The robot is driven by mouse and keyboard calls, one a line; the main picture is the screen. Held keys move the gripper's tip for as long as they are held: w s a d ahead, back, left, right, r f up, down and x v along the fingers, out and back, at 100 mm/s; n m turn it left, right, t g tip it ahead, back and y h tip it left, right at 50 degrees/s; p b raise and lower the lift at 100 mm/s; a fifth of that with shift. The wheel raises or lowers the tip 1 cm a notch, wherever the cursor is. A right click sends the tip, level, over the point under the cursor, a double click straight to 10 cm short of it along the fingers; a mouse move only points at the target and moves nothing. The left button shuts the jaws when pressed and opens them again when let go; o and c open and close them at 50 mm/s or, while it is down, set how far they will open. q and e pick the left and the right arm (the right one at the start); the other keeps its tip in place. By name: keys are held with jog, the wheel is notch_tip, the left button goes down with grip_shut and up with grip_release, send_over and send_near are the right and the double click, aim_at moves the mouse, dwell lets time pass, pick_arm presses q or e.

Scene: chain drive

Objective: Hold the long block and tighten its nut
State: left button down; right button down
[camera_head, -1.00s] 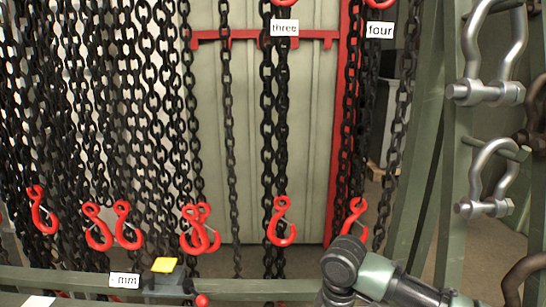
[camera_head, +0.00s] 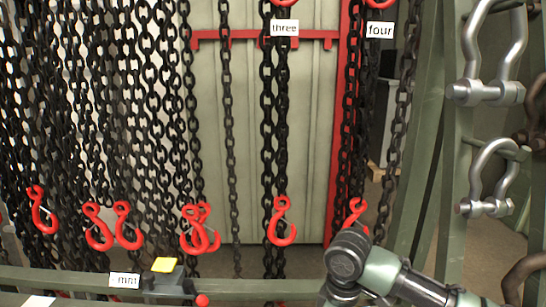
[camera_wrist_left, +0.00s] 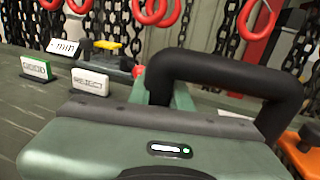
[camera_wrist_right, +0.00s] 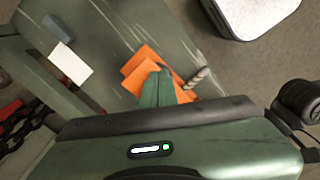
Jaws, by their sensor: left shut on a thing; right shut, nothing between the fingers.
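My left gripper (camera_wrist_left: 172,92) shows in the left wrist view as a green finger behind its dark-edged housing. A thick black bent bar (camera_wrist_left: 225,68) runs from the fingers to the right and bends down; the gripper appears shut on it. An orange piece (camera_wrist_left: 302,148) shows at the right edge. In the right wrist view, my right gripper (camera_wrist_right: 160,82) is shut and empty, over or in front of flat orange pieces (camera_wrist_right: 143,60). A small twisted or threaded rod (camera_wrist_right: 198,77) lies beside its fingertips. I cannot clearly identify the long block or its nut.
Black chains (camera_head: 268,140) with red hooks (camera_head: 282,220) hang behind the green bench rail (camera_head: 70,282). Metal shackles (camera_head: 486,180) hang at the right. A yellow-topped grey item (camera_head: 165,275) and small signs (camera_wrist_left: 90,82) stand on the bench. A white card (camera_wrist_right: 70,64) shows in the right wrist view.

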jog(key=shift+r, duration=1.95)
pick_arm(q)
jog(key=c, duration=1.2)
grip_release()
